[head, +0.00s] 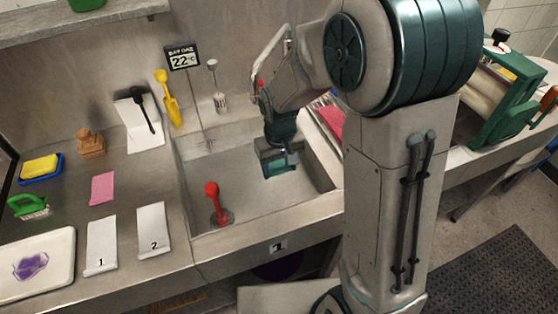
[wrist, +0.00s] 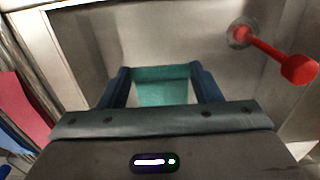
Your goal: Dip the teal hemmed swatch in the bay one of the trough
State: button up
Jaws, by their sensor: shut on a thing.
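The teal swatch (head: 280,167) hangs in my gripper (head: 281,160), over the basin of the trough's bay one (head: 243,212). The jaws are shut on the swatch. In the wrist view the teal swatch (wrist: 162,84) spans between the two dark blue fingers of my gripper (wrist: 163,80), with the grey basin floor beyond it. I cannot tell whether the swatch touches the basin floor or any liquid.
A red-handled plug or lever (head: 213,198) stands in the basin's front left, and shows right in the wrist view (wrist: 297,68). Pink cloth (head: 330,119) lies right of the bay. The left counter holds numbered sheets (head: 152,230), a pink swatch (head: 103,187) and a white tray (head: 66,238).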

aim_at(280, 170)
jog(key=shift+f+b, duration=4.65)
jog(key=shift+f, duration=2.1)
notch_tip(280, 170, up, 10)
jog(key=p, duration=0.7)
jog(key=shift+r+p, duration=0.25)
jog(key=shift+p, duration=0.05)
